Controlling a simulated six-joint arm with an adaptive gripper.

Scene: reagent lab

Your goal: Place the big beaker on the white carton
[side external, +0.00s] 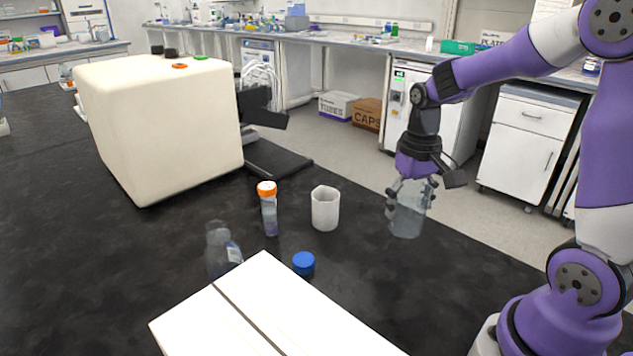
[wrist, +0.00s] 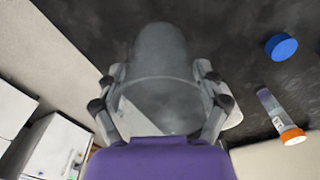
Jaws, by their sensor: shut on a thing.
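The big beaker (side external: 408,216) is clear glass and hangs upright below my gripper (side external: 411,186) in the side view, at the right part of the black bench. My gripper is shut on its upper part. In the wrist view the beaker (wrist: 160,62) fills the middle, between the two fingers of my gripper (wrist: 158,92). Whether its base touches the bench is hard to tell. The white carton (side external: 290,312) lies at the front of the side view, its top closed with a dark seam and bare. The beaker is apart from it, to the right and farther back.
A small whitish beaker (side external: 325,209), an orange-capped tube (side external: 269,212), a blue cap (side external: 303,263) and a clear bottle (side external: 220,252) stand between the carton and the big cream block (side external: 160,125). The bench right of the blue cap is clear.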

